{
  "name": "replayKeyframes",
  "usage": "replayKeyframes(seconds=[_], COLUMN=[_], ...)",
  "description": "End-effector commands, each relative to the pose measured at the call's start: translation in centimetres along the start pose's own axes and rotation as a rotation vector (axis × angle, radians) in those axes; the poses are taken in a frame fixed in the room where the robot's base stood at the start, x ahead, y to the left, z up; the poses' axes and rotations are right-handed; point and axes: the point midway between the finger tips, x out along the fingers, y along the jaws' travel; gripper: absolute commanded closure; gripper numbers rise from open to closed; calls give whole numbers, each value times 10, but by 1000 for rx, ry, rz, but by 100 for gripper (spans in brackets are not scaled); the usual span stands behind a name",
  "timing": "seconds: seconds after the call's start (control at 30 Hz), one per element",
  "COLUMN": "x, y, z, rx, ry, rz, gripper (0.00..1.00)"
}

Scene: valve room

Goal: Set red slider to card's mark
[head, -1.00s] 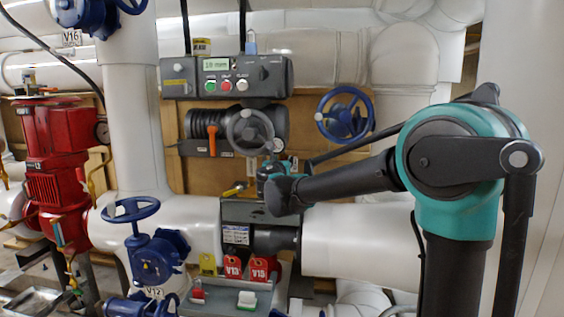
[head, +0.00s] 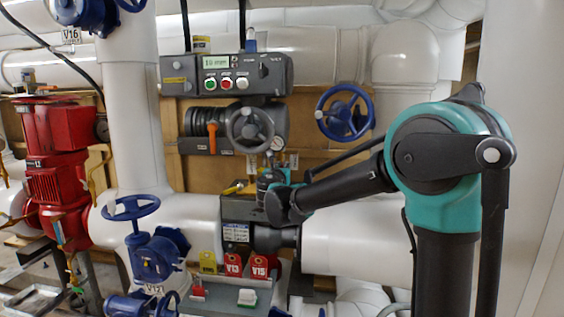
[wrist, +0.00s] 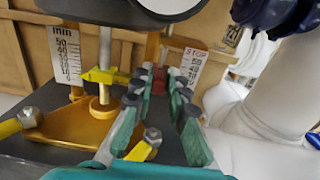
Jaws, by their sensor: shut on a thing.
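My gripper (wrist: 159,78) reaches forward in the wrist view, its two dark, teal-padded fingers close together. They are shut on the red slider (wrist: 159,74), of which only a small red part shows between the tips. The slider is beside a white STOP scale (wrist: 187,65) with numbers; the fingers hide its lower part, and I cannot read the slider's exact setting. In the head view my gripper (head: 272,177) is at the fixture below the grey handwheel. A white printed card (head: 236,233) is on the dark box below; its text is too small to read.
A grey handwheel (head: 250,130) hangs above. A white pipe (wrist: 240,90) runs along the right.

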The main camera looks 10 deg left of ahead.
Motion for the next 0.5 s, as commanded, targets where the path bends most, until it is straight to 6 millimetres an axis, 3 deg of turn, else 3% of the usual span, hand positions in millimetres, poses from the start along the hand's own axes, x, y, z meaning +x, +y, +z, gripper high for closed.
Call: replayKeyframes(seconds=[0.23, 0.27, 0.3, 0.43, 0.5], x=[-1, -1, -1, -1, -1], y=[0, 0, 0, 0, 0], z=[-4, -4, -4, -3, -3], rx=[4, 4, 4, 4, 3], ry=[3, 4, 4, 3, 3], rz=[1, 1, 1, 1, 0], gripper=[100, 84, 79, 64, 64])
